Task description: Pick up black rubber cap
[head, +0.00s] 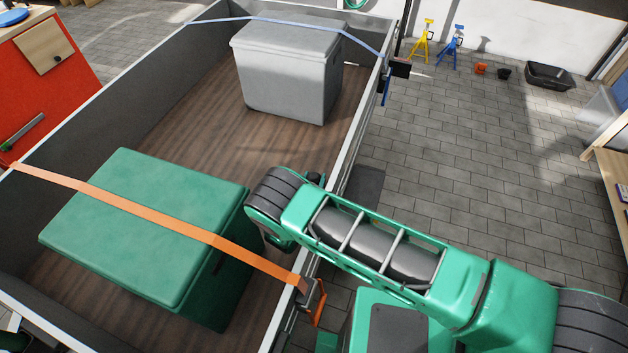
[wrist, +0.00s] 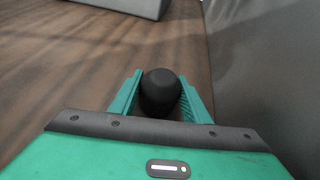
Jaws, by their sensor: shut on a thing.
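The black rubber cap (wrist: 160,90) is a dark rounded piece, seen in the wrist view between the two green fingers of my gripper (wrist: 160,98). My gripper is shut on it, with one finger on each side. Brown wooden boards show beyond the cap; I cannot tell whether it touches them. In the head view my arm reaches over the trailer's right side wall, and the cap and fingers are hidden there.
The trailer bed (head: 200,125) has grey walls. A green box (head: 145,220) under an orange strap (head: 150,215) stands at the near end. A grey box (head: 290,70) under a blue strap (head: 280,20) stands at the far end. Bare boards lie between them.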

